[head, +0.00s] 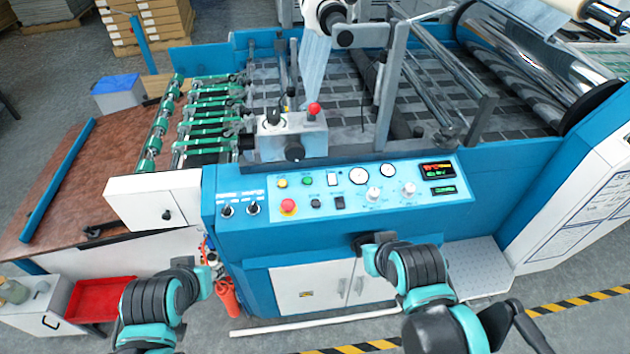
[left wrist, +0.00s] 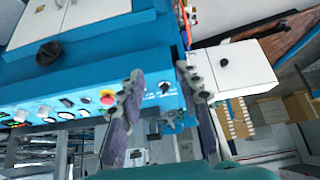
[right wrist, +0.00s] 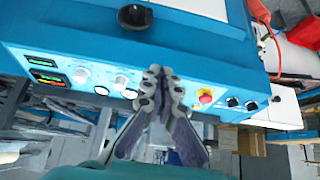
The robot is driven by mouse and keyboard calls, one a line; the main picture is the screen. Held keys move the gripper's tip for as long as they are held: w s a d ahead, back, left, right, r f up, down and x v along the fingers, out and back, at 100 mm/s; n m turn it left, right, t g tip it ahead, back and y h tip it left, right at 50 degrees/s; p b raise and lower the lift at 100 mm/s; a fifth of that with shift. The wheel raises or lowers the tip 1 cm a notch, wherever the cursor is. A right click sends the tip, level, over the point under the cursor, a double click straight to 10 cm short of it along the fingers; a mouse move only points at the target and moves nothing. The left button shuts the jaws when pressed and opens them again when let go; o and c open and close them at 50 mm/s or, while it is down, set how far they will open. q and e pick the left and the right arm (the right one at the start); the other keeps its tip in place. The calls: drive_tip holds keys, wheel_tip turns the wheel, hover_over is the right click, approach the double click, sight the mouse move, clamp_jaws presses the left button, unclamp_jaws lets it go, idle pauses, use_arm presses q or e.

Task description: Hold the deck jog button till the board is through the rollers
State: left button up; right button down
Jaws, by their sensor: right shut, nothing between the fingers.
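The blue control panel (head: 345,190) fills the machine's front. It carries a yellow button (head: 283,183), a green button (head: 307,181), a black button (head: 315,203) and a red mushroom button (head: 289,205). The labels are too small to read, so I cannot tell which is the deck jog button. My right gripper (right wrist: 163,76) is shut and empty, its tips in front of the panel in the right wrist view. My left gripper (left wrist: 158,77) is open and empty, its fingers apart beside the red button in the left wrist view. I cannot make out a board at the rollers.
A large shiny roller (head: 525,65) sits at the right, and green-banded feed rollers (head: 208,115) at the left. A white drawer box (head: 155,197) juts out left of the panel. A red tray (head: 100,297) and an extinguisher (head: 228,297) stand low at the left.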

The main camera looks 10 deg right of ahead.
use_arm(q)
drive_tip(key=shift+d, duration=0.1)
use_arm(e)
drive_tip(key=shift+d, duration=0.1)
use_arm(q)
drive_tip(key=o, duration=0.7)
wheel_tip(320, 180, up, 4)
drive_tip(key=p, duration=0.4)
drive_tip(key=shift+r, duration=0.15)
use_arm(e)
wheel_tip(320, 180, up, 5)
drive_tip(key=m+t+y+p, duration=0.1)
drive_tip(key=t+y+p, duration=0.1)
drive_tip(key=y+p, duration=0.3)
hover_over(282, 183)
drive_tip(key=s, duration=0.3)
use_arm(q)
wheel_tip(282, 183, up, 4)
drive_tip(key=shift+f+b, duration=0.1)
drive_tip(key=shift+b, duration=0.35)
use_arm(e)
drive_tip(key=shift+s+d+y, duration=0.15)
drive_tip(key=shift+d+y, duration=0.15)
drive_tip(key=shift+f, duration=0.15)
